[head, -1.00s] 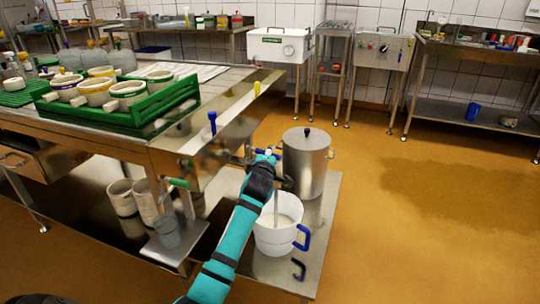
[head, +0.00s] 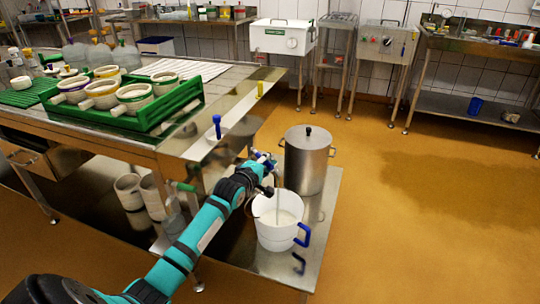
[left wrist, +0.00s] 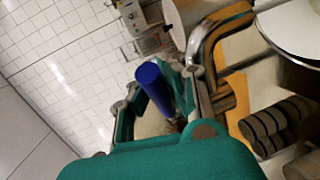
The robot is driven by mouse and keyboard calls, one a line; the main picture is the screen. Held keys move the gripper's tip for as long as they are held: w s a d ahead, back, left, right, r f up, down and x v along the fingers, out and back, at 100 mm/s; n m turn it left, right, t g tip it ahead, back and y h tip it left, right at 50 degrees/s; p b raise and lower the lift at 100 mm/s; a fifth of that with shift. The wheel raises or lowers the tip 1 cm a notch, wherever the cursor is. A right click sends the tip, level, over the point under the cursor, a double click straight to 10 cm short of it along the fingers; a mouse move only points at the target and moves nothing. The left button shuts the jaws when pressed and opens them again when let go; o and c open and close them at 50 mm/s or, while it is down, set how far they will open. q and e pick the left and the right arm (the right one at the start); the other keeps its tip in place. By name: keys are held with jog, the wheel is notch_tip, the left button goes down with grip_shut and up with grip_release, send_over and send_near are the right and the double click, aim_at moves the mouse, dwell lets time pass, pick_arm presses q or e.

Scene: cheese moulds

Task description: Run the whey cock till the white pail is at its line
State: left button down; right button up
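The white pail (head: 279,232), with a blue handle, stands upright on the low steel shelf. A thin pale stream (head: 277,207) falls into the whitish liquid (head: 281,217) inside it. I cannot make out a line on the pail. My left gripper (head: 266,172) is at the cock above the pail's back rim. In the left wrist view, the cock's blue lever (left wrist: 154,88) lies between the fingers of my left gripper (left wrist: 160,90). Whether both fingers press on it is unclear. A bent metal pipe (left wrist: 208,45) is beside the fingers. My right gripper is out of view.
A lidded steel pot (head: 307,165) stands right behind the pail. The steel table (head: 205,150) carries a green crate (head: 165,112) of moulds and an upright blue handle (head: 217,127). White containers (head: 130,192) stand underneath. The floor to the right is clear.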

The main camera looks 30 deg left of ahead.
pick_arm(q)
jog(key=shift+s+a+r+m+h, duration=0.15)
jog(key=shift+s+m+h, duration=0.2)
jog(key=shift+m+h, duration=0.3)
jog(key=c, duration=1.6)
grip_release()
jog(key=shift+s+r, duration=0.15)
jog(key=o, duration=0.4)
jog(key=shift+c, duration=0.2)
jog(key=s+r, duration=0.2)
jog(key=s, duration=0.9)
jog(key=shift+s, duration=0.4)
jog(key=shift+c, duration=0.4)
